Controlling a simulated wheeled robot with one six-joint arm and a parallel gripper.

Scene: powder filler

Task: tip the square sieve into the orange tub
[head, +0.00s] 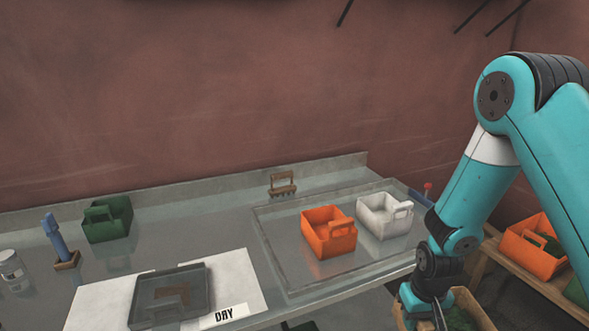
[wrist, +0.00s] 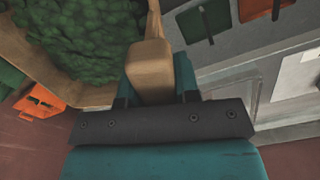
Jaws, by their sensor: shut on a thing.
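My gripper (head: 438,308) is at the bottom right of the head view. In the wrist view its jaws (wrist: 154,82) are shut on a wooden handle (wrist: 150,58). The handle appears to belong to the wood-framed square sieve (head: 478,304), which holds green lumps (wrist: 85,35) and is cut off by the frame edge. An orange tub (head: 328,240) with a handle stands on the table, left of my gripper and apart from it. Another orange tub (head: 535,255), with dark green contents, stands on a wooden bench at the right; an orange tub (wrist: 38,100) shows in the wrist view.
A white tub (head: 384,215) stands right beside the table's orange tub, inside a raised rectangular edge. A green tub (head: 107,220), a grey tray (head: 170,302) on white sheets, a blue-handled tool (head: 54,238) and a jar (head: 13,268) are farther left.

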